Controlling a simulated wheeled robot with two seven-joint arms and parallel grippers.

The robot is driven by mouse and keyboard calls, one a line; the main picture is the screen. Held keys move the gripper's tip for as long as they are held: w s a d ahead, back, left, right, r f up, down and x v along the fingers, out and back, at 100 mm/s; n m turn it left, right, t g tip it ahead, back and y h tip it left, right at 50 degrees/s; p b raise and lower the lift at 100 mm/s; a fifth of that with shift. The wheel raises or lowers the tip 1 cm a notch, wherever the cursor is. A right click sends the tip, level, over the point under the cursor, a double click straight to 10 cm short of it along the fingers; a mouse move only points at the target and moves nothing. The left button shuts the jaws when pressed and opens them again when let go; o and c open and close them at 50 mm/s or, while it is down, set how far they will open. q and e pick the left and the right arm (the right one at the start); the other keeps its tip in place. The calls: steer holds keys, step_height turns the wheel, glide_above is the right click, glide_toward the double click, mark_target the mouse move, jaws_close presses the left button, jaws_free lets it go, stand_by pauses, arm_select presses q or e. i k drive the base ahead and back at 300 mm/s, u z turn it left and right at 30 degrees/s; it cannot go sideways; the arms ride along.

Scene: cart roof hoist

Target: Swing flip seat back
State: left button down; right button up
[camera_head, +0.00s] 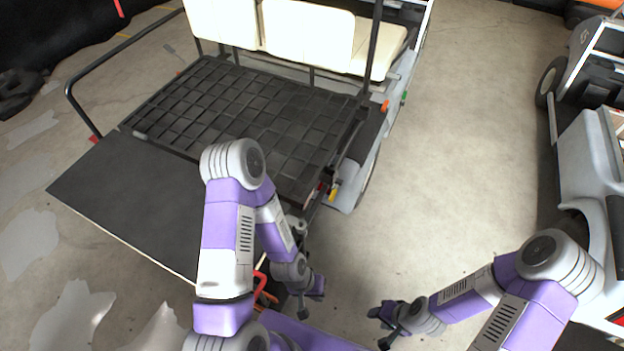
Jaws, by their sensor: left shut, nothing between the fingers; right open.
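The cart's rear deck carries a black gridded panel (240,110) lying flat, with a plain dark footplate (135,195) in front of it. Cream seat cushions (308,38) stand upright behind the panel; which of these is the flip seat back I cannot tell for certain. My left gripper (312,296) is shut and empty, low beside the cart's near right corner, apart from the panel. My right gripper (382,325) is open and empty over the bare floor, right of the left gripper and clear of the cart. My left arm hides part of the footplate and panel edge.
A black grab rail (78,105) rises at the footplate's left side. A dark roof post (374,45) stands at the cart's right. Another white cart (585,165) stands at the far right. The concrete floor (455,150) between the carts is clear.

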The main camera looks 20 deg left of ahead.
mark_target(151, 199)
steer(key=k, duration=1.15)
steer(key=u, duration=0.6)
steer(key=i, duration=0.85)
steer(key=u, duration=0.6)
steer(key=k, duration=0.3)
steer(key=z, duration=1.2)
